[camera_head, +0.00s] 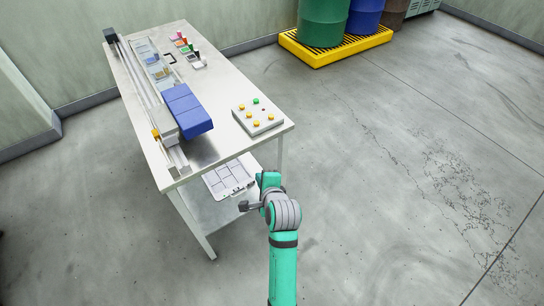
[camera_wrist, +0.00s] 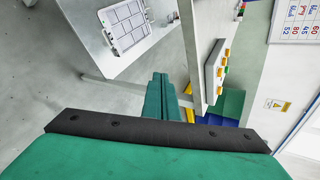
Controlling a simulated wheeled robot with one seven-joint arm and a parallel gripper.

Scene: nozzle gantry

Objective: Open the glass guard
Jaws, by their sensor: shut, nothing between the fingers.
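A long gantry machine (camera_head: 139,82) lies along the left side of the steel table. What looks like the clear glass guard (camera_head: 152,60) stretches over its far half, small in the head view; I cannot make out a handle or hinge. A blue block-shaped cover (camera_head: 186,108) sits at the near half. My gripper (camera_wrist: 160,82) is shut and empty, its teal fingers together in the wrist view. It is off the table's near right corner, well away from the guard, which does not show in the wrist view.
A button box (camera_head: 258,117) sits at the steel table's (camera_head: 215,85) near right corner. Small coloured items (camera_head: 183,42) stand near the far end. A gridded tray (camera_head: 230,178) lies on the lower shelf. Drums stand on a yellow pallet (camera_head: 335,50) behind. Floor at right is clear.

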